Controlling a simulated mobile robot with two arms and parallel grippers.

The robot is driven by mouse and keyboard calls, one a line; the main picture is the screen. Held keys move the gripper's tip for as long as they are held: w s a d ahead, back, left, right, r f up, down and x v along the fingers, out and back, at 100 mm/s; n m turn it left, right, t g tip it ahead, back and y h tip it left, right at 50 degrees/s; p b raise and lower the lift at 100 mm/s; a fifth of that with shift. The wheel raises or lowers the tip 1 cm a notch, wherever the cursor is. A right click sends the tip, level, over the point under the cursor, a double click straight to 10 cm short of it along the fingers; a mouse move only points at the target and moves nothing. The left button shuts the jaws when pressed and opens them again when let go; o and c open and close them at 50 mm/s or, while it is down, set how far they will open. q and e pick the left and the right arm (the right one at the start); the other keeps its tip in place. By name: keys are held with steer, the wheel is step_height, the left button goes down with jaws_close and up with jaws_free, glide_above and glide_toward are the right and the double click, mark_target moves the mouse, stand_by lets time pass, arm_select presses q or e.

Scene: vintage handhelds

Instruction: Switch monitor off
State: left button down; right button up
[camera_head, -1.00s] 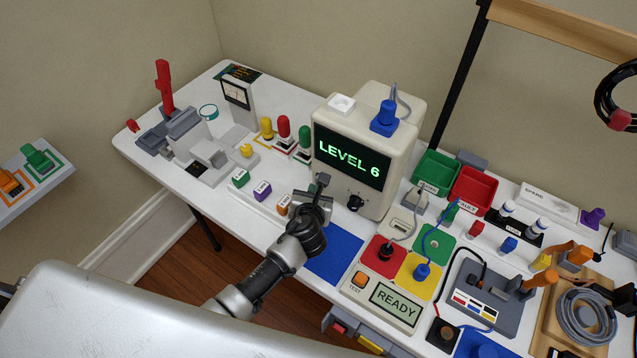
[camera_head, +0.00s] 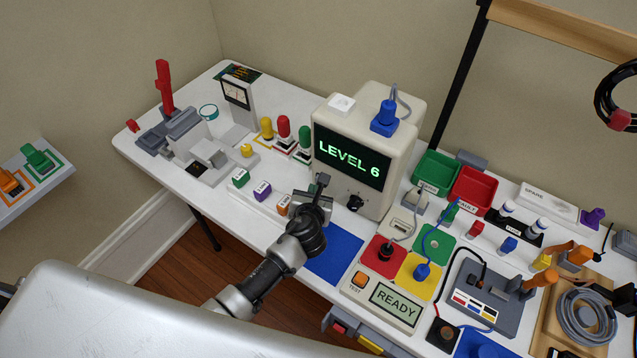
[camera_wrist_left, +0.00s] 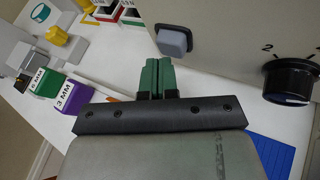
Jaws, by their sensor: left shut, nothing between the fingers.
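The monitor (camera_head: 372,200) is a cream box on the white table, and its dark screen (camera_head: 352,158) shows "LEVEL 6" in green, so it is lit. On its lower front is a black knob (camera_head: 355,202), also seen in the left wrist view (camera_wrist_left: 290,82). A grey square button (camera_wrist_left: 173,41) in a dark surround is on the front, left of the knob; in the head view my gripper hides it. My left gripper (camera_head: 322,180) is shut and empty. In the left wrist view its green fingertips (camera_wrist_left: 157,66) are just below the button and appear apart from it. My right gripper is not in view.
Left of my gripper are green (camera_head: 240,177), purple (camera_head: 262,189) and orange (camera_head: 284,204) labelled blocks. Coloured knobs (camera_head: 284,130) stand behind them. A blue mat (camera_head: 335,253) and a panel reading "READY" (camera_head: 395,304) lie right and in front.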

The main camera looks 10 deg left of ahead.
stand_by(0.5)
arm_select(q)
steer(key=shift+w+d+r, duration=0.15)
steer(key=shift+w, duration=0.2)
